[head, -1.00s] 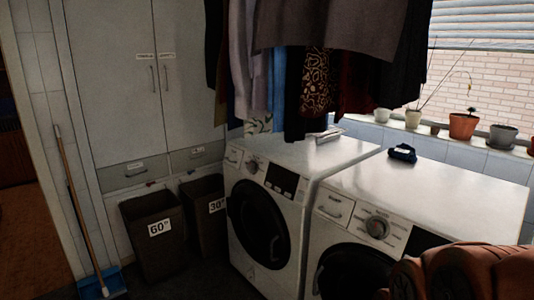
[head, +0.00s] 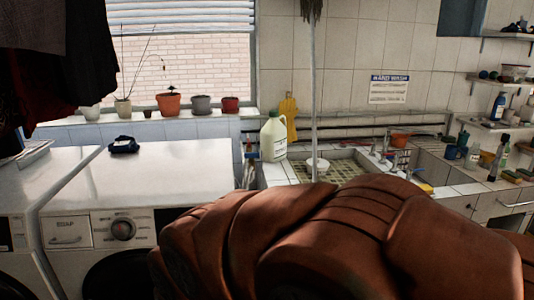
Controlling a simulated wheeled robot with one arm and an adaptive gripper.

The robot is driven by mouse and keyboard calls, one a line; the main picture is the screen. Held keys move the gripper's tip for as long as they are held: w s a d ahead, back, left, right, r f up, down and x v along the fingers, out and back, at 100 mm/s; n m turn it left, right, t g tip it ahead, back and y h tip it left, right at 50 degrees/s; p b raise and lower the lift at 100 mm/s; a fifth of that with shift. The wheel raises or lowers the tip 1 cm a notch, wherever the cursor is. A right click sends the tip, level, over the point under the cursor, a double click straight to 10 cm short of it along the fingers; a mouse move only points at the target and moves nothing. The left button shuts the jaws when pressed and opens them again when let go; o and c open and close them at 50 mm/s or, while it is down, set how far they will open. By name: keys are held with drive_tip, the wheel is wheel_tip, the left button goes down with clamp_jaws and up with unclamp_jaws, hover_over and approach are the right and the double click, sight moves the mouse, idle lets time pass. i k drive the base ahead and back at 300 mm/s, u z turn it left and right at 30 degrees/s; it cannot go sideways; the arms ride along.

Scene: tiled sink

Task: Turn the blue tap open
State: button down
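The tiled sink (head: 293,171) lies beyond my arm, right of the middle of the head view. A white bowl-like thing sits in it. Small metal fittings with red and blue spots show near the sink's right back side, with a bluish one (head: 386,160) among them. They are too small to tell which is the blue tap or how its handle stands. My large orange-brown arm fills the lower middle and hides the front of the sink. My gripper is not in view.
A white jug (head: 273,138) stands at the sink's back left, beside a hanging yellow thing (head: 289,115). A thin pole (head: 314,90) rises before the sink. White washing machines (head: 140,180) stand left. Bottles and pots crowd the right counter (head: 470,172).

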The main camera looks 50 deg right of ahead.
sight(251, 156)
drive_tip(key=z, duration=1.35)
drive_tip(key=k, duration=1.2)
drive_tip(key=u, duration=0.8)
drive_tip(key=i, duration=1.8)
drive_tip(key=z, duration=0.65)
